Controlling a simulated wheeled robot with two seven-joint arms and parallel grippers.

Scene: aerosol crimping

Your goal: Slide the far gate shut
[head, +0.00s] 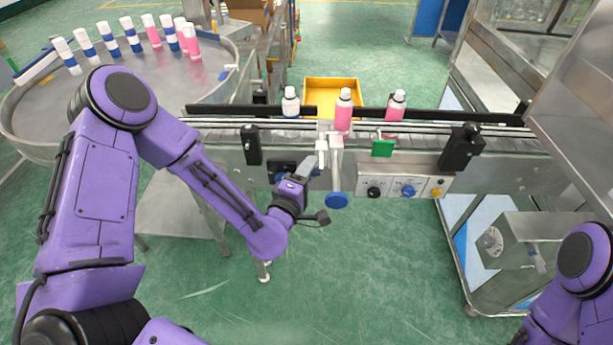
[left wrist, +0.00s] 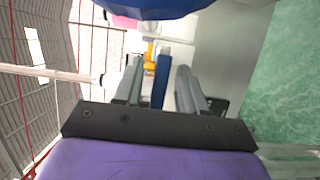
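A green gate-like block (head: 383,147) sits at the near side of the conveyor (head: 225,133), right of the middle can. I cannot tell for sure which part is the far gate. My left gripper (head: 309,170) is at the conveyor's front, left of a white bracket (head: 336,160) with a round blue knob (head: 337,200). In the left wrist view its two fingers (left wrist: 158,88) are apart, with a blue bar (left wrist: 162,80) showing between them; contact is unclear. My right arm shows at the lower right, but its gripper is out of view.
A white-blue can (head: 291,103) and pink cans (head: 343,110) (head: 395,107) stand on the conveyor. A yellow bin (head: 330,90) is behind it. Several cans stand on the round table (head: 130,85) at left. A control panel (head: 405,187) with knobs is right of the bracket.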

